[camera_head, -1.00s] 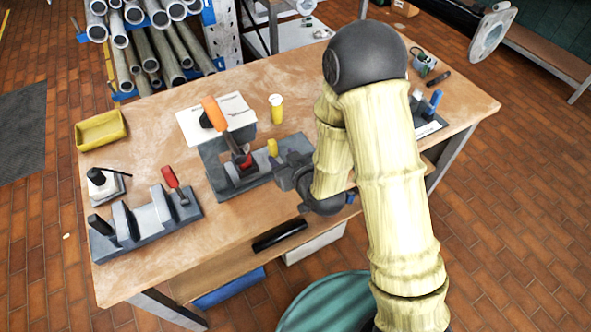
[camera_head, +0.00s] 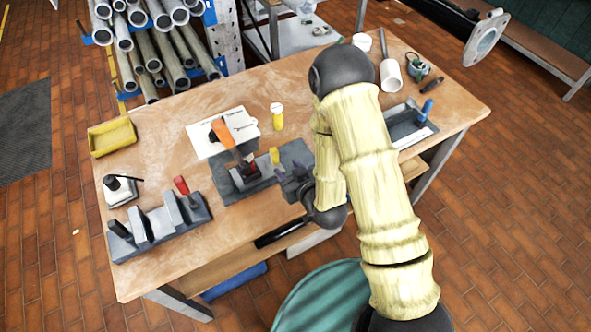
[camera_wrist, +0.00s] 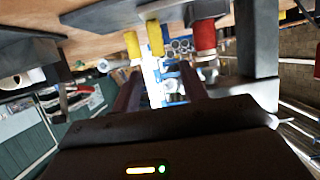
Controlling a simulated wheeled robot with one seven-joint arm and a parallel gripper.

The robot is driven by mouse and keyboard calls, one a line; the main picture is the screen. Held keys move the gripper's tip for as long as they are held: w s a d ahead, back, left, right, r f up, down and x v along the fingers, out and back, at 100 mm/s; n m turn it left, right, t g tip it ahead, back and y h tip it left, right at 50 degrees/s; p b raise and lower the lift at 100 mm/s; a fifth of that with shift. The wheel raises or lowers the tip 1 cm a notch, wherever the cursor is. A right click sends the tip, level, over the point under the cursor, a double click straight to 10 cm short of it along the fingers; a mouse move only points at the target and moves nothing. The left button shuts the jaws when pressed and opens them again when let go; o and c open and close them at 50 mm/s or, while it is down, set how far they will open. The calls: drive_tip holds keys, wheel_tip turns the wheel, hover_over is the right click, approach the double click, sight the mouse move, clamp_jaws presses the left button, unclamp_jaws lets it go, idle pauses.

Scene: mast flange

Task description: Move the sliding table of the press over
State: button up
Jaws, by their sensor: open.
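The press (camera_head: 262,181) sits on a dark grey base near the middle of the workbench. Its lever has an orange handle (camera_head: 222,132). A yellow knob (camera_head: 274,156) stands at the right side of the press. My gripper (camera_head: 287,174) is just right of and in front of this knob, open, with nothing visible between its fingers. In the wrist view, my gripper (camera_wrist: 160,82) points toward yellow upright pieces (camera_wrist: 132,45) and a red cylinder (camera_wrist: 204,38) under a grey block. I cannot tell whether a finger touches the knob.
A grey fixture (camera_head: 160,225) with a red handle stands front left. A yellow tray (camera_head: 111,137) lies back left. A yellow bottle (camera_head: 277,117) and white paper (camera_head: 222,132) are behind the press. A blue-handled fixture (camera_head: 411,124) stands to the right.

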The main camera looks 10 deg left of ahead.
drive_tip(key=shift+p+v, duration=1.95)
drive_tip(key=shift+p, duration=0.05)
drive_tip(key=w+d+r+m+g+h, duration=0.3)
drive_tip(key=w+d+r+h, duration=0.15)
drive_tip(key=d+r, duration=0.45)
drive_tip(key=s+d+r+m+g+h, duration=0.3)
drive_tip(key=s+d+r+m+g, duration=0.1)
drive_tip(key=s+d+r, duration=0.5)
drive_tip(key=s+d+g, duration=0.1)
drive_tip(key=s+d, duration=0.1)
drive_tip(key=s, duration=0.1)
drive_tip(key=shift+d+r, duration=0.3)
drive_tip(key=shift+r, duration=0.1)
